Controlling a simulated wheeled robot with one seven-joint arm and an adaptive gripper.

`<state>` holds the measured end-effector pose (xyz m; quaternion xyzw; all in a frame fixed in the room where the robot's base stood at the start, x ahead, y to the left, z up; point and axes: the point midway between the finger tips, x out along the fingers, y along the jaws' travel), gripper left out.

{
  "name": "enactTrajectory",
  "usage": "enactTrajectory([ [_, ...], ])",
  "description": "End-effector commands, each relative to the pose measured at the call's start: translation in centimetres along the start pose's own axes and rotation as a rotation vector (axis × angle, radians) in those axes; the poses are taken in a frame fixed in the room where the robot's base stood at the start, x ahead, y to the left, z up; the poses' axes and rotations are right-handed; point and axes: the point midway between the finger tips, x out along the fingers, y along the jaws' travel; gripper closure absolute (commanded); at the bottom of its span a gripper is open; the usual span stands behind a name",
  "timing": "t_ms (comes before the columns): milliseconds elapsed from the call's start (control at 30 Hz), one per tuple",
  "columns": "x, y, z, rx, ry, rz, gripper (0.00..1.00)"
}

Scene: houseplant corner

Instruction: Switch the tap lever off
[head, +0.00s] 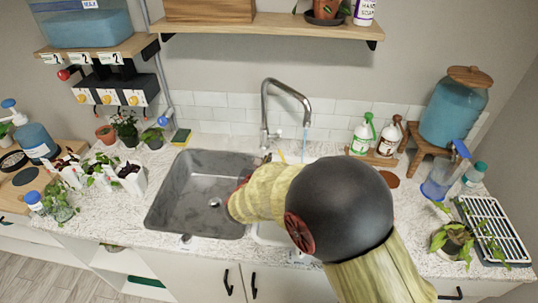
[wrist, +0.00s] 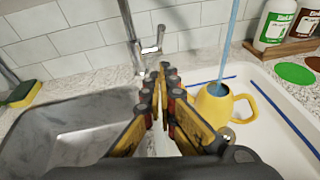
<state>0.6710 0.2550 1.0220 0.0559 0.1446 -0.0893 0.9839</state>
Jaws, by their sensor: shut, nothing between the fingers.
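The chrome tap (head: 266,112) stands behind the sink, its spout arching to the right. Its small lever (wrist: 152,42) sticks out to the right of the tap body in the wrist view. A blue stream of water (wrist: 229,42) falls from the spout into a yellow jug (wrist: 215,106); the stream also shows in the head view (head: 305,143). My gripper (wrist: 164,70) is shut and empty, its fingertips just in front of and below the lever in the picture. I cannot tell whether they touch it. In the head view my arm hides most of the gripper and the jug.
A grey sink basin (head: 197,192) lies left of my arm. A yellow-green sponge (head: 181,137) sits behind it. Two spray bottles (head: 363,135) stand at the back right beside a blue dispenser (head: 455,112). Small potted plants (head: 126,128) stand at the left.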

Motion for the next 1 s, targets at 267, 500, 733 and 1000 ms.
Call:
enactTrajectory([
  [267,5.5,-0.2,-0.3,0.002,0.001,-0.003,1.00],
  [500,9.5,-0.1,0.7,0.003,-0.002,-0.002,1.00],
  [733,11.1,0.0,2.4,0.002,0.001,0.000,1.00],
  [1000,11.3,-0.1,2.8,0.000,0.001,0.000,1.00],
])
